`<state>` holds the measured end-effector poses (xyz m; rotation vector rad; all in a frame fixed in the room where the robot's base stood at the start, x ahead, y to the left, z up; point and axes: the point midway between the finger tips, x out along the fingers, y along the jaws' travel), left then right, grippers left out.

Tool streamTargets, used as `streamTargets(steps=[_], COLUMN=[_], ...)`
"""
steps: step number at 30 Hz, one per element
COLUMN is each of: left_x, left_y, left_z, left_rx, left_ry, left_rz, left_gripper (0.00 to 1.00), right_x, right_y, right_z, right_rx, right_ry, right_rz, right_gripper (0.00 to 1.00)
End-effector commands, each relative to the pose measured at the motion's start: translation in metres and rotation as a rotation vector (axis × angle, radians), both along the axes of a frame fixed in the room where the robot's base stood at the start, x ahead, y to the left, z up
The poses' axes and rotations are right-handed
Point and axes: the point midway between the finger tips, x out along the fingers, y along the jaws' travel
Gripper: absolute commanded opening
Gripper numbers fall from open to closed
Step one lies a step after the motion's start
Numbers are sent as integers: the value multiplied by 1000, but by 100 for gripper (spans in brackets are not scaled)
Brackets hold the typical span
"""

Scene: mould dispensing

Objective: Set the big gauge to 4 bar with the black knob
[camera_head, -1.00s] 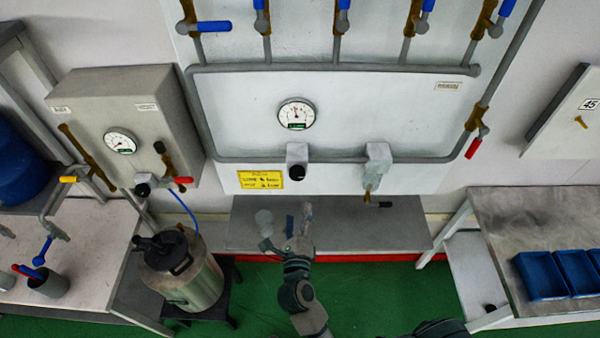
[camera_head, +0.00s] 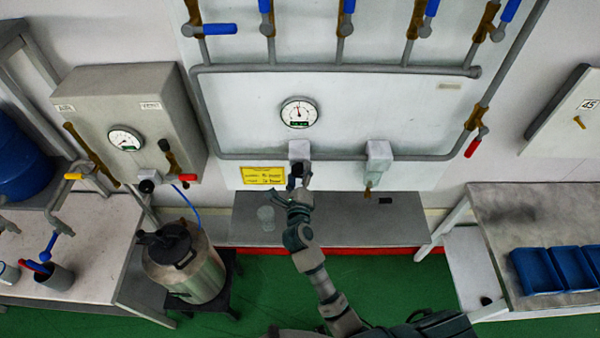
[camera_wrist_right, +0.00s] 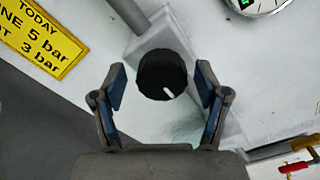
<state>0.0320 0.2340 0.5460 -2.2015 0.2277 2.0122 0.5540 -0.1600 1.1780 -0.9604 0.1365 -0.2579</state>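The big gauge (camera_head: 299,112) is a round white dial on the white wall panel; its needle points roughly upward, and its figures are too small to read. The black knob (camera_wrist_right: 163,75) sits on a white block (camera_head: 299,150) below the gauge and has a white pointer mark. In the right wrist view my right gripper (camera_wrist_right: 161,86) is open, with one blue-padded finger on either side of the knob and gaps between. In the head view my right gripper (camera_head: 297,182) is in front of the knob and largely hides it. My left gripper is not seen.
A yellow note (camera_head: 262,175) hangs left of the knob; the wrist view shows "5 bar" and "3 bar". A second white block (camera_head: 379,151) with a brass fitting is to the right. A clear cup (camera_head: 266,217) stands on the grey shelf (camera_head: 345,228) below.

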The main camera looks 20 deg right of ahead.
Motion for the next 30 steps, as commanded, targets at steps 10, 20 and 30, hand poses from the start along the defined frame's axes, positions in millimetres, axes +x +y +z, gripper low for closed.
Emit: streamTargets(steps=[10,20,30], left_x=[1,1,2], left_y=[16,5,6], left_z=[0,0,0], left_rx=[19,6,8], left_ry=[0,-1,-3], left_rz=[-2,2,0], left_gripper=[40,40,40], right_x=[0,0,0], right_y=[-4,-5,-6], right_z=[-2,-5,-6], right_rx=[6,160,158], right_ry=[3,-35,-32], right_rz=[2,-5,-5], right_gripper=[14,14,74])
